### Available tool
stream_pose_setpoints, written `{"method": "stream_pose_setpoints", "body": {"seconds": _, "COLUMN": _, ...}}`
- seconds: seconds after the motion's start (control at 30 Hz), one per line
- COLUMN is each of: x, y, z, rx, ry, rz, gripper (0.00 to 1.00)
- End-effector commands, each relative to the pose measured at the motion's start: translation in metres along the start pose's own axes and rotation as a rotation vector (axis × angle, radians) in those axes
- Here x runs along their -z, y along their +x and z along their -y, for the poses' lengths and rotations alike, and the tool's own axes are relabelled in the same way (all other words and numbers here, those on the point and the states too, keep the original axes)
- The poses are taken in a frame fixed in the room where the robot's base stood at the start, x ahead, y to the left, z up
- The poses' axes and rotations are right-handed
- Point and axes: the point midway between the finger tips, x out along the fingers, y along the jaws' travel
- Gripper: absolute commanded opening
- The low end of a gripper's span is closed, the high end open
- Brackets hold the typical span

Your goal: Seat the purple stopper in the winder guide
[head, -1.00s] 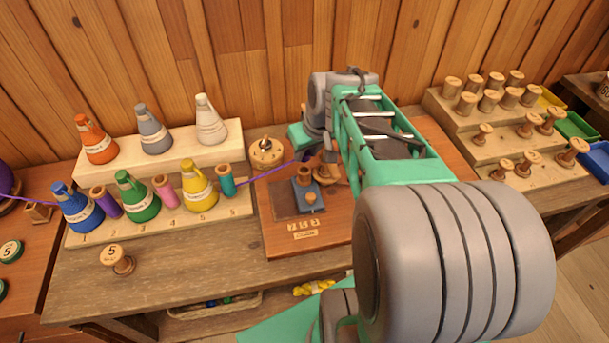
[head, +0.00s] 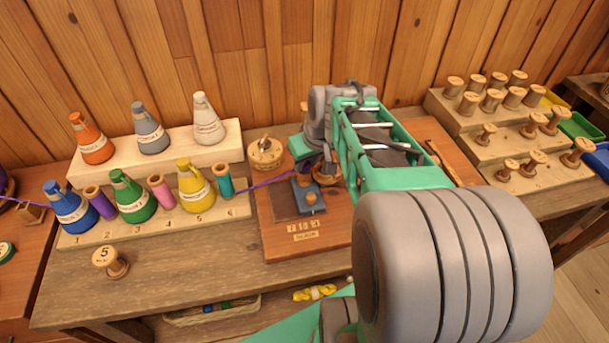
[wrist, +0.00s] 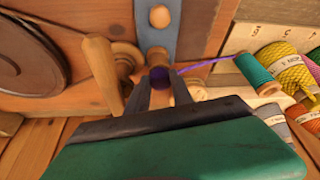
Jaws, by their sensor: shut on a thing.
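The purple stopper (wrist: 158,76) shows as a dark round end between the fingertips of my gripper (wrist: 160,88) in the wrist view. The fingers are shut on it. A purple thread runs from it to the right. It sits close to a wooden round part (wrist: 157,56) below the blue plate; I cannot tell whether they touch, or which part is the guide. In the head view the winder's blue block (head: 309,197) stands on the reddish board, with my gripper (head: 312,165) just above and behind it. The stopper is hidden there by my arm.
A wooden handle (wrist: 102,72) stands close left of my fingers in the wrist view. Thread cones and spools on a stepped rack (head: 150,228) stand left. Several wooden spools fill the right-hand steps (head: 480,150).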

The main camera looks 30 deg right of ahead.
Motion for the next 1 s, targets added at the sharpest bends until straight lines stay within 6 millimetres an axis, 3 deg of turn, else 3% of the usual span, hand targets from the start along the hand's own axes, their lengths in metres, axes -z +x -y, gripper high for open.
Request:
{"method": "stream_pose_setpoints", "body": {"seconds": 0.1, "x": -0.0027, "y": 0.0061, "z": 0.0, "rx": 0.0, "ry": 0.0, "rz": 0.0, "gripper": 0.0}}
{"method": "stream_pose_setpoints", "body": {"seconds": 0.13, "x": -0.0017, "y": 0.0041, "z": 0.0, "rx": 0.0, "ry": 0.0, "rz": 0.0, "gripper": 0.3}}
{"method": "stream_pose_setpoints", "body": {"seconds": 0.4, "x": -0.0015, "y": 0.0037, "z": 0.0, "rx": 0.0, "ry": 0.0, "rz": 0.0, "gripper": 0.52}}
{"method": "stream_pose_setpoints", "body": {"seconds": 0.63, "x": -0.0016, "y": 0.0036, "z": -0.0006, "rx": -0.001, "ry": 0.001, "rz": 0.0, "gripper": 0.51}}
{"method": "stream_pose_setpoints", "body": {"seconds": 0.83, "x": -0.0016, "y": 0.0036, "z": -0.0011, "rx": -0.002, "ry": 0.002, "rz": 0.0, "gripper": 0.66}}
{"method": "stream_pose_setpoints", "body": {"seconds": 1.0, "x": -0.0016, "y": 0.0034, "z": -0.002, "rx": -0.003, "ry": 0.004, "rz": -0.001, "gripper": 0.66}}
